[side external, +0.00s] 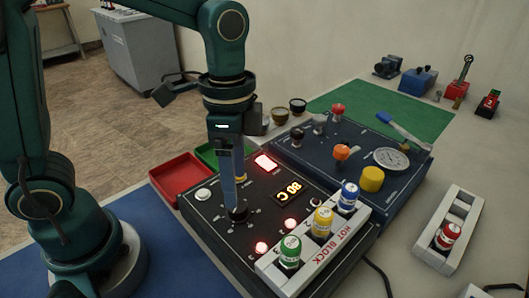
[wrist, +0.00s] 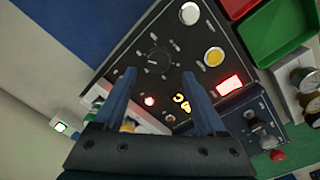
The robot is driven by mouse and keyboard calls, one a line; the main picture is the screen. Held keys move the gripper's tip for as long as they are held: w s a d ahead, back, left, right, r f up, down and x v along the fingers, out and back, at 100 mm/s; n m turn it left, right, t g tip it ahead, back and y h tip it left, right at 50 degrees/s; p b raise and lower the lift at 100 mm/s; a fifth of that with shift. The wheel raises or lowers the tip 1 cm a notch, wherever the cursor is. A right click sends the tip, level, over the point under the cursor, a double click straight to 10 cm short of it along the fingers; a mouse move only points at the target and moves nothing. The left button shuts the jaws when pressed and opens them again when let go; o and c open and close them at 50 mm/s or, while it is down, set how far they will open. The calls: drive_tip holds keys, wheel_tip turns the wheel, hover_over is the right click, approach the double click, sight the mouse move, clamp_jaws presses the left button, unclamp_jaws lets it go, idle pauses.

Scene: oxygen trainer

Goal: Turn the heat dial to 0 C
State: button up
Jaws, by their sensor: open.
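The heat dial (side external: 238,213) is a black round knob on the dark control box, with tick marks around it. In the wrist view the dial (wrist: 160,59) shows just beyond and between my fingertips. My gripper (side external: 232,202) points down over the dial with its blue fingers. In the wrist view my gripper (wrist: 159,75) has its two fingers apart, with nothing held. I cannot tell whether the fingertips touch the dial. The display (side external: 288,191) reads 80 C in yellow digits.
The hot block (side external: 330,240) holds green-, yellow- and blue-labelled vials close to the dial's right. A lit red button (side external: 266,161) and a white button (side external: 203,194) are nearby. A blue panel (side external: 310,150) with a gauge stands behind. Red (side external: 178,178) and green trays lie left.

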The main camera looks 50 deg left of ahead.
sight(238, 210)
drive_tip(key=shift+s+d+f, duration=0.1)
drive_tip(key=shift+f, duration=1.2)
drive_tip(key=shift+s+f, duration=0.1)
drive_tip(key=shift+f, duration=1.15)
clamp_jaws()
